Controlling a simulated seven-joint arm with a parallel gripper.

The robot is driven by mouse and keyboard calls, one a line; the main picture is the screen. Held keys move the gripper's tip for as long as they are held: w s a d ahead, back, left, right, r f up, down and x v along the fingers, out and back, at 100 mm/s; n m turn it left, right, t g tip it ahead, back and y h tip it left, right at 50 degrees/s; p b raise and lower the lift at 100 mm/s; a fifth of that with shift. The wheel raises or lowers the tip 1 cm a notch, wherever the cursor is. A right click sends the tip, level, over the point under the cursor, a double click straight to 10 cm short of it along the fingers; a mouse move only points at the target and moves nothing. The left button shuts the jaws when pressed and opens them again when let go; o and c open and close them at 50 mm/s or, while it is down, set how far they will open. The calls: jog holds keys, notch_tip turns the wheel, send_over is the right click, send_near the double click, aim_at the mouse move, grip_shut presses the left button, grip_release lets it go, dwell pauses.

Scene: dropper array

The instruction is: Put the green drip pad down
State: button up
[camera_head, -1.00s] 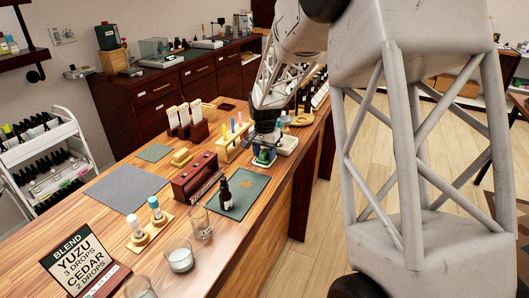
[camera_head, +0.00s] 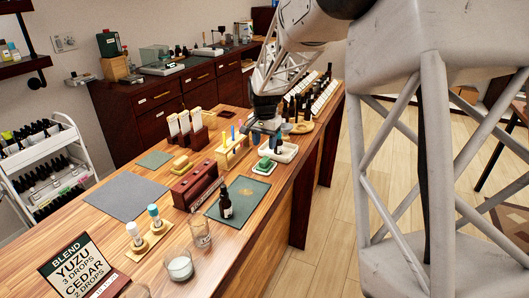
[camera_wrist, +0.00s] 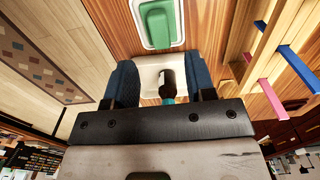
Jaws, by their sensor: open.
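The green drip pad (camera_head: 264,163) lies flat on a small white-rimmed base at the far end of the dark green mat (camera_head: 251,205). It also shows in the wrist view (camera_wrist: 158,24), at the top middle, beyond my fingers. My gripper (camera_head: 264,142) is open and empty, above and apart from the pad. In the wrist view my two blue fingers stand wide apart (camera_wrist: 160,75), with a white tray (camera_wrist: 150,74) and a dark-tipped object with a teal part seen between them. I cannot tell how high my fingers are above the tray.
The white tray (camera_head: 290,153) sits just beyond the pad. A wooden rack with coloured sticks (camera_head: 231,157) stands to the left. A dark bottle (camera_head: 225,205) stands on the mat, beside a red-brown rack (camera_head: 194,190). Several bottles stand behind. The table's edge is close on the right.

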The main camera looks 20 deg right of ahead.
aim_at(265, 160)
notch_tip(265, 160, up, 5)
jog(key=shift+f, duration=0.1)
jog(key=shift+s, duration=0.1)
dwell(0.7)
jog(key=s+a+r+n+t, duration=0.1)
jog(key=s+a+r+n, duration=0.15)
jog(key=s, duration=0.75)
jog(key=s+a+r+n, duration=0.2)
jog(key=s+a+r, duration=0.2)
jog(key=s, duration=0.7)
jog(key=s+a+f+n, duration=0.1)
jog(key=s+f+n, duration=0.1)
jog(key=s, duration=0.8)
jog(key=s+a+f+n+t, duration=0.1)
jog(key=s+a+f+n, duration=0.1)
jog(key=s, duration=0.9)
jog(key=shift+a+t, duration=0.15)
jog(key=shift+t, duration=0.15)
jog(key=shift+o, duration=0.5)
